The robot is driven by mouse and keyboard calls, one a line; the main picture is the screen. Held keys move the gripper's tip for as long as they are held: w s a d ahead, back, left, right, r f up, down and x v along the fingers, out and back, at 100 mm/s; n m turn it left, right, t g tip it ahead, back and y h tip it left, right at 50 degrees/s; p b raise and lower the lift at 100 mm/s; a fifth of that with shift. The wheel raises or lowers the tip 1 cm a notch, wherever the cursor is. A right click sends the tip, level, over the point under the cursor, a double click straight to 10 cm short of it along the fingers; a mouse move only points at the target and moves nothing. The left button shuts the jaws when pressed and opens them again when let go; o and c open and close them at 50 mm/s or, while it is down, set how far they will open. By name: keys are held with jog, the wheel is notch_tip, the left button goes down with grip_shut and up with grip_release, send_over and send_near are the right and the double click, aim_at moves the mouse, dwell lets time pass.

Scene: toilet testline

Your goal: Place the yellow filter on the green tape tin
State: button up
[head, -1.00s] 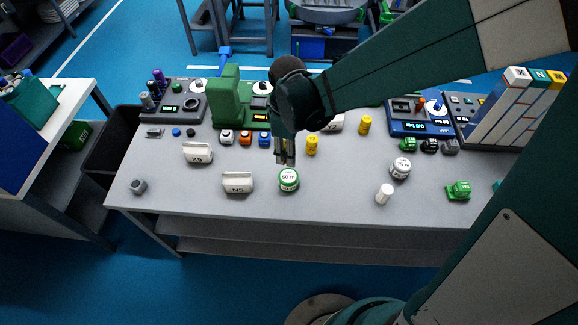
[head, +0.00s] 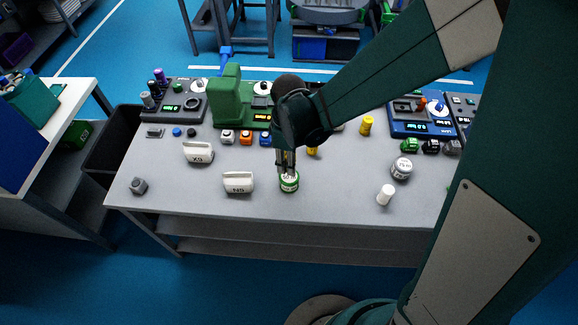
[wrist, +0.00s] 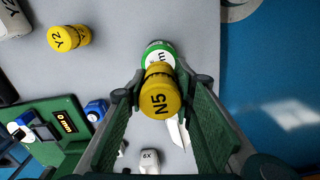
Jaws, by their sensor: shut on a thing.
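A yellow filter marked N5 (wrist: 161,98) sits between the two fingertips of my gripper (wrist: 160,86) in the wrist view; the gripper is shut on it. The green tape tin (wrist: 156,52), with a white label, shows just beyond the filter, which partly covers it. In the head view the tin (head: 289,183) stands near the table's front edge, with my gripper (head: 287,166) right above it. The held filter is not clear there. I cannot tell whether filter and tin touch.
Another yellow filter, marked Y2 (wrist: 70,38), stands nearby. A white block (head: 238,183) is left of the tin. A white cylinder (head: 385,195) and a round tin (head: 402,168) stand to the right. The table (head: 335,195) is bare between them.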

jog(key=shift+f, duration=0.25)
jog(key=shift+f, duration=2.1)
jog(key=shift+f+b, duration=0.2)
jog(key=shift+b, duration=0.25)
jog(key=o, duration=0.9)
jog(key=shift+r, duration=0.15)
jog(key=shift+r+p, duration=0.8)
jog(key=shift+r, duration=5.25)
